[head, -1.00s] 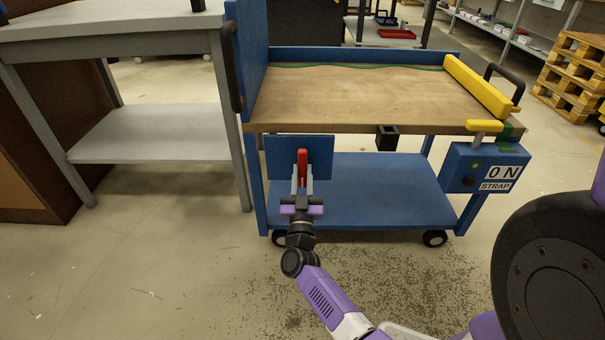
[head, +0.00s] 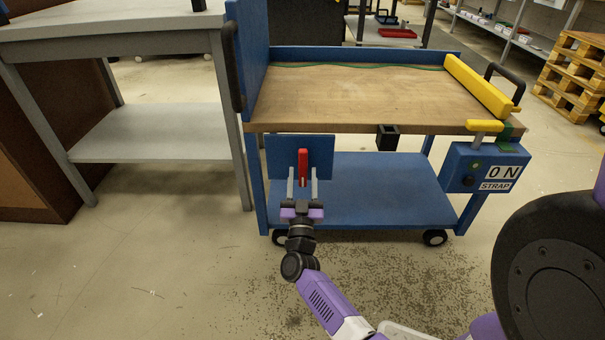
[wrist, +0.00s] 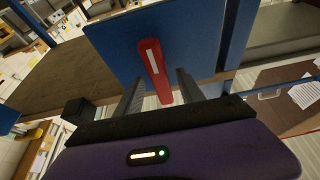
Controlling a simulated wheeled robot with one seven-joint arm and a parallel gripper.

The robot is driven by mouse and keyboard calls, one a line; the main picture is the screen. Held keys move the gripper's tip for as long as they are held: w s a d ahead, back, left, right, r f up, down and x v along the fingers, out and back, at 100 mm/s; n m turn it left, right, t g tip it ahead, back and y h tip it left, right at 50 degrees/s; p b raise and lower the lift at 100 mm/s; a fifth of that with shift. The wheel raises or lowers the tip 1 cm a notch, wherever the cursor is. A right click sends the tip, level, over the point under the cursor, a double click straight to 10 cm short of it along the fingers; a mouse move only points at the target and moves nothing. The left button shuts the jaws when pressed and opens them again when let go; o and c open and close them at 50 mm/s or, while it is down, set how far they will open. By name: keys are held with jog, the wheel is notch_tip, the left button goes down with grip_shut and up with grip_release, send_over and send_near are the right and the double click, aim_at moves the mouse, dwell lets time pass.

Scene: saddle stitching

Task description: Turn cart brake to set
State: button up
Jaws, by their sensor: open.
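The cart brake is a red lever (head: 303,165) on a blue plate (head: 322,150) at the front left of the blue cart (head: 400,205). The lever looks upright in the head view. In the wrist view the red lever (wrist: 154,55) carries a white stripe and leans slightly. My gripper (head: 302,175) is open in front of the lever. In the wrist view its two fingers (wrist: 158,90) stand apart on either side of the lever's lower end, with gaps showing between fingers and lever.
A grey table (head: 150,140) stands close to the cart's left side. A box with a yellow handle (head: 488,165) reading "ON" and "STRAP" hangs at the cart's right front. A small black block (head: 387,138) hangs under the wooden top. The floor in front is clear.

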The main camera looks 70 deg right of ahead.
jog(key=p+v, duration=0.1)
jog(key=v, duration=0.5)
jog(key=shift+a, duration=0.35)
jog(key=shift+s, duration=0.15)
jog(key=s+a+r+n+t+y, duration=0.15)
jog(key=a+t+y, duration=0.3)
jog(key=a, duration=0.55)
jog(key=a+r+n+t+y, duration=0.3)
jog(key=a+t+y, duration=0.15)
jog(key=a, duration=0.45)
jog(key=s+a+r+n+g+y+p, duration=0.1)
jog(key=s+a+r+n+g+y, duration=0.25)
jog(key=s+a+n+y, duration=1.05)
jog(key=s+a+r+m+h+p, duration=0.1)
jog(key=s+r+m+p, duration=0.1)
jog(key=r+p, duration=1.5)
jog(key=s+a+r+m+h+p, duration=0.1)
jog(key=s+r+m+p, duration=0.1)
jog(key=r+p, duration=1.5)
jog(key=shift+r+m+t, duration=0.35)
jog(key=shift+r+t, duration=0.1)
jog(key=shift+r, duration=0.05)
